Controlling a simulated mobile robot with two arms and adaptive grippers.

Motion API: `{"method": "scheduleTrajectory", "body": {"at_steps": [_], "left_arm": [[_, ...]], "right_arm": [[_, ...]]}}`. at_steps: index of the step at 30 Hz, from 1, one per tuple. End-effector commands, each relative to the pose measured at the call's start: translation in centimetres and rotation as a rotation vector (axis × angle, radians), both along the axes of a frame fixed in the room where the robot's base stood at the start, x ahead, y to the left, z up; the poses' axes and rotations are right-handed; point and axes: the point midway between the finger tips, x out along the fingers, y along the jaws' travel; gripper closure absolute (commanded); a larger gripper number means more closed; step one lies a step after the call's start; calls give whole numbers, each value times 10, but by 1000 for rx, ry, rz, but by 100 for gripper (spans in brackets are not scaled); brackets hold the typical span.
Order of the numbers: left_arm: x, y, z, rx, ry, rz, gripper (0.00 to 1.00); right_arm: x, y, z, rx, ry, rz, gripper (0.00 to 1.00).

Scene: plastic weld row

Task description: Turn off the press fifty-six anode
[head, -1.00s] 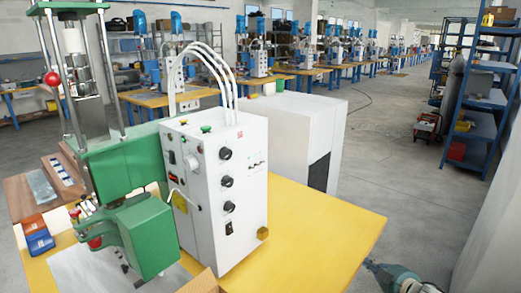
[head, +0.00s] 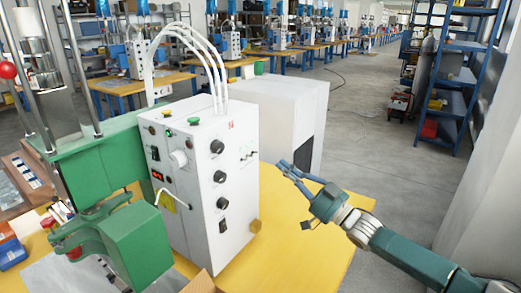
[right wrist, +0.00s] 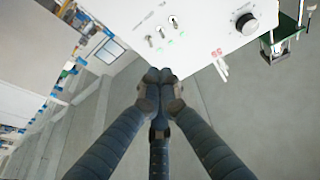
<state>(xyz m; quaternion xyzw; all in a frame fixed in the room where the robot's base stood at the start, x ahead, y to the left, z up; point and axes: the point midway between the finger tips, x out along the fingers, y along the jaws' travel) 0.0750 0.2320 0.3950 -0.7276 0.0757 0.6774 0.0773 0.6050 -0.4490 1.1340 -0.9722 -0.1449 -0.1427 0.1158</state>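The white press control box (head: 215,185) stands on the yellow table, with dark knobs on its front and a row of small toggle switches (head: 249,155) on its right-hand face. The right wrist view shows these toggles (right wrist: 160,31) close up, with small green lights and a red number that looks like 56 (right wrist: 216,53) upside down. I cannot read which toggle is the anode. My right gripper (head: 284,166) is to the right of the box, apart from it. Its fingertips (right wrist: 160,76) are together and empty, pointing towards the panel. My left gripper is not in view.
A green press (head: 105,165) stands left of the box. White cables (head: 195,45) arch over its top. A white cabinet (head: 285,110) stands behind. The yellow table (head: 300,250) is bare right of the box. Blue shelving (head: 455,90) is far right.

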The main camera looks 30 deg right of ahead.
Motion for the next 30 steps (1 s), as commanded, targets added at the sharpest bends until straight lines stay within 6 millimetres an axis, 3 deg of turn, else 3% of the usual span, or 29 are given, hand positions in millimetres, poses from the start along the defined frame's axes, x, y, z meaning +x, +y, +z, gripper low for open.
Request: {"method": "scheduleTrajectory", "body": {"at_steps": [11, 21, 30], "left_arm": [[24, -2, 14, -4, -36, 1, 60], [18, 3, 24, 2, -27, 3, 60], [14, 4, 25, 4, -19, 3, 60]], "right_arm": [[42, 11, 18, 1, -3, -1, 100], [80, 21, 29, 1, -1, -1, 100], [90, 24, 29, -1, 2, -1, 100]]}}
